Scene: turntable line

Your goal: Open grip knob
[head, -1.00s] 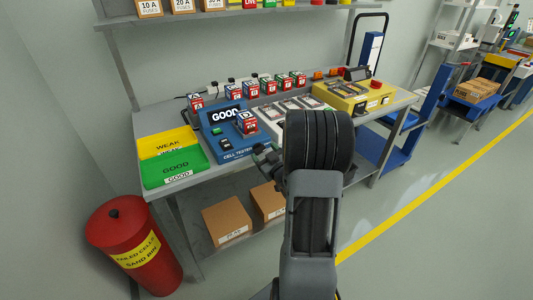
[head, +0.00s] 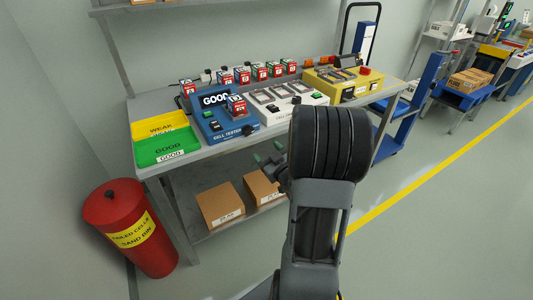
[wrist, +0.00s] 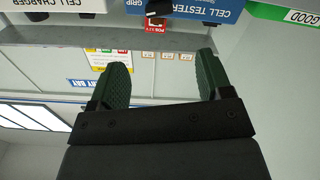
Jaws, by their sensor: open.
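The blue cell tester (head: 222,128) stands on the bench, its screen reading GOOD. A red-and-white cell (head: 237,105) sits in it. The small black grip knob (head: 248,130) is at the tester's front right corner. In the wrist view, the black knob (wrist: 158,8) shows at the top edge beside the word GRIP, partly cut off. My gripper (head: 267,152) is open, with green-padded fingers, in front of the bench edge and apart from the knob. In the wrist view, my gripper (wrist: 160,75) has nothing between its fingers; the knob lies beyond the fingertips.
A white charger (head: 290,110) and a yellow unit (head: 350,88) stand right of the tester. Yellow WEAK and green GOOD trays (head: 165,147) are at left. Boxes (head: 220,205) sit on the lower shelf. A red bin (head: 130,228) stands on the floor at left.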

